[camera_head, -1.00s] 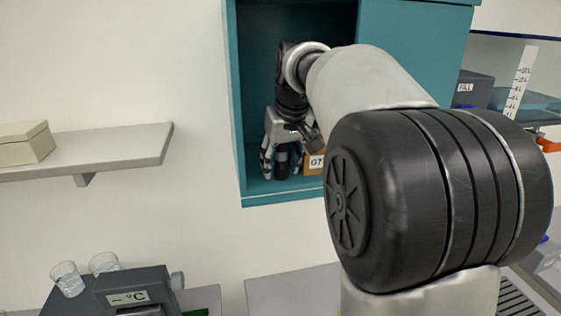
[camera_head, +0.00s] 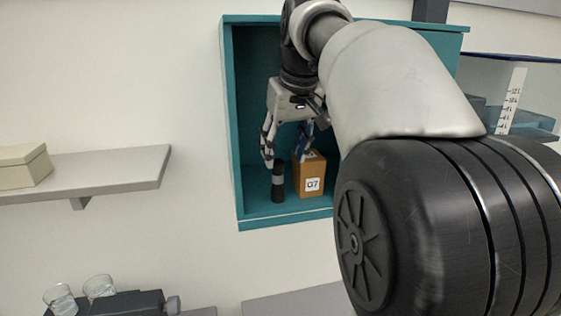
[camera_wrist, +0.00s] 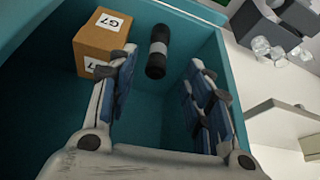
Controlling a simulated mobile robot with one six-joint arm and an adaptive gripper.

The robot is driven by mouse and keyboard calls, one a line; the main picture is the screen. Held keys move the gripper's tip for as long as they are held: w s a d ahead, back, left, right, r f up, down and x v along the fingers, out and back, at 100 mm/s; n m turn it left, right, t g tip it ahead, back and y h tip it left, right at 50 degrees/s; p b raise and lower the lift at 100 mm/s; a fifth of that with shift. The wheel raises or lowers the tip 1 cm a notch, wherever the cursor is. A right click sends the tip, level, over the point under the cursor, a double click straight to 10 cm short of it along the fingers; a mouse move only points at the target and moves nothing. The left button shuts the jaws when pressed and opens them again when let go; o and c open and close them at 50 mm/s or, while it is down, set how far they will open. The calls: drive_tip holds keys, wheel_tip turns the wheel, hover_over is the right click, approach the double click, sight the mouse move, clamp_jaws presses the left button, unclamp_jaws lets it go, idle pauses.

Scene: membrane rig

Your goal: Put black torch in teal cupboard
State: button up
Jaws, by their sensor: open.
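The black torch (camera_head: 278,184), with a grey band, stands upright on the floor of the teal cupboard (camera_head: 285,222), left of a brown box. In the wrist view the torch (camera_wrist: 157,50) shows beyond my fingertips, with clear space around it. My gripper (camera_head: 286,145) is inside the cupboard, above the torch, with its fingers spread apart and pointing down. In the wrist view my gripper (camera_wrist: 163,75) is open with nothing between its fingers. The right part of the cupboard is hidden behind my arm.
The brown box (camera_head: 309,176) labelled G7 stands close to the right of the torch, near one finger. The cupboard's left wall (camera_head: 229,130) is close on the other side. A shelf with a beige box (camera_head: 22,166) is at left. Glasses (camera_head: 98,287) stand below.

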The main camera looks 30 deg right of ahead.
drive_tip(key=s+a+f+n, duration=0.1)
drive_tip(key=s+a+f, duration=0.6)
drive_tip(key=s+a, duration=0.55)
drive_tip(key=s+a+f, duration=0.3)
drive_tip(key=s+f, duration=0.9)
drive_tip(key=f, duration=0.2)
drive_tip(key=shift+s+a+n+y, duration=0.2)
drive_tip(key=shift+n+y, duration=0.2)
